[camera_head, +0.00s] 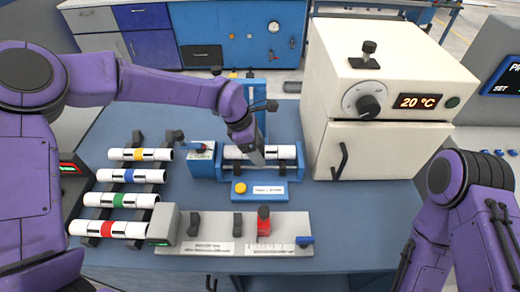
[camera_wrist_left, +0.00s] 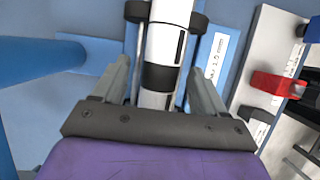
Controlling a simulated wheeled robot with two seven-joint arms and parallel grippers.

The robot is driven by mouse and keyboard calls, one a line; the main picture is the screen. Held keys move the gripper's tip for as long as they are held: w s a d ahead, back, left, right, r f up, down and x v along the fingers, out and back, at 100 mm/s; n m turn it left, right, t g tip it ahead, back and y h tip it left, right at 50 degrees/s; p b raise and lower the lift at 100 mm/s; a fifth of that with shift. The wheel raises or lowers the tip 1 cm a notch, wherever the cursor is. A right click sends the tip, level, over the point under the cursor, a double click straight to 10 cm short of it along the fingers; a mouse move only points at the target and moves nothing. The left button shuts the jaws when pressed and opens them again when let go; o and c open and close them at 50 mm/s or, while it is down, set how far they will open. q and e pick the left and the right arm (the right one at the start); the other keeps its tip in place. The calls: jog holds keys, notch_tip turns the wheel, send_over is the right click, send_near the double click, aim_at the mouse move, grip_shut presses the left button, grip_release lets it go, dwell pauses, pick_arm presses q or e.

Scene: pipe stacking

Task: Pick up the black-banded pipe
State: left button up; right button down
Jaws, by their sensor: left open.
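The black-banded pipe is white and lies in a blue fixture at the middle of the table; its white end (camera_head: 232,152) shows in the head view. In the left wrist view its black band (camera_wrist_left: 158,77) lies between the fingers. My left gripper (camera_head: 257,153) reaches down over the pipe and hides its middle. In the left wrist view the left gripper (camera_wrist_left: 158,92) is open, with one finger on each side of the pipe. I cannot tell whether the fingers touch it. My right arm shows at the right, but its gripper is not in view.
A rack at the left holds pipes with yellow (camera_head: 139,154), blue (camera_head: 130,176), green (camera_head: 119,200) and red (camera_head: 107,229) bands. A grey measuring bench (camera_head: 275,222) stands in front. A cream oven reading 20 °C (camera_head: 384,100) stands right of the fixture (camera_head: 270,190).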

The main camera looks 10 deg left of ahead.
pick_arm(q)
jog(key=c, duration=1.2)
jog(key=shift+c, duration=0.2)
